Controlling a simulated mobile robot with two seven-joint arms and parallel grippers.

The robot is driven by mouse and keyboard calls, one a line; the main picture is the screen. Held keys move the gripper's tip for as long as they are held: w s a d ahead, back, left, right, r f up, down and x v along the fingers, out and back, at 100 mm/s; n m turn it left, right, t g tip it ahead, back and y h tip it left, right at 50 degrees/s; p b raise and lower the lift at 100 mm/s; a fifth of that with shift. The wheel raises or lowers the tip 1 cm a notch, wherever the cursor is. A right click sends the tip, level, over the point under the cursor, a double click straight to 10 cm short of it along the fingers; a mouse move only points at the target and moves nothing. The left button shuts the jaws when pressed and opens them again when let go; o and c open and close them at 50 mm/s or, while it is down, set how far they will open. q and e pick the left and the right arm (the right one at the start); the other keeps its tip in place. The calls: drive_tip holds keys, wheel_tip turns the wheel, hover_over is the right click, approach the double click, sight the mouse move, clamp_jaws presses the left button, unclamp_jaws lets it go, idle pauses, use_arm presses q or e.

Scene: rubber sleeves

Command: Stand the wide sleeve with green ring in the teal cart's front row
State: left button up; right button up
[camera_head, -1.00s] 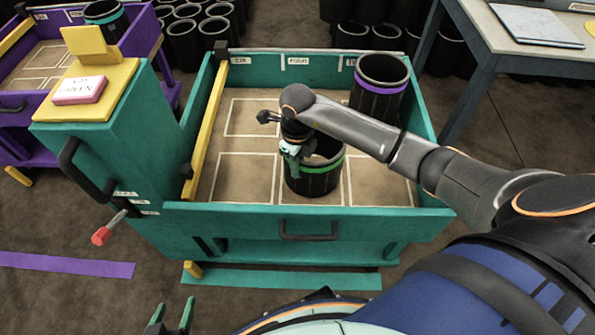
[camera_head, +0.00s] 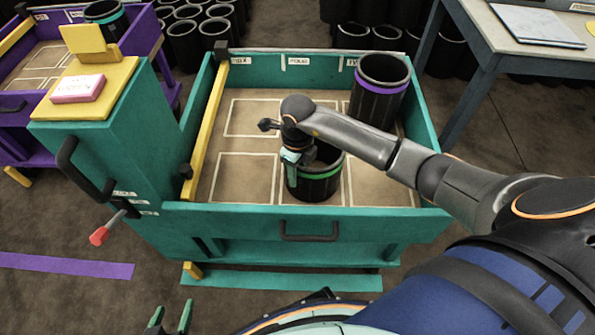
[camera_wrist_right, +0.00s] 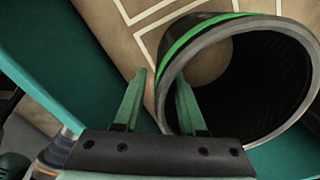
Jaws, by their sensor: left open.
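The black wide sleeve with green ring (camera_head: 318,184) stands upright in the teal cart (camera_head: 350,222), in the middle cell of the front row. Its open mouth faces up. My right gripper (camera_head: 291,162) is at the sleeve's left rim. In the right wrist view my right gripper (camera_wrist_right: 160,78) has its fingers apart, one outside the wall and one over the mouth of the sleeve (camera_wrist_right: 205,35); neither visibly pinches it. My left gripper (camera_head: 170,318) is open and empty at the bottom edge, in front of the cart.
A black sleeve with a purple ring (camera_head: 377,92) stands in the cart's back right. A yellow bar (camera_head: 207,130) runs along the cart's left side. A purple cart (camera_head: 130,40) is at the upper left, and a table (camera_head: 480,60) at the upper right. The left cells are empty.

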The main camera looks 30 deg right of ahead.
wheel_tip(320, 180, up, 12)
drive_tip(key=shift+r+p, duration=0.15)
drive_tip(key=shift+p, duration=1.05)
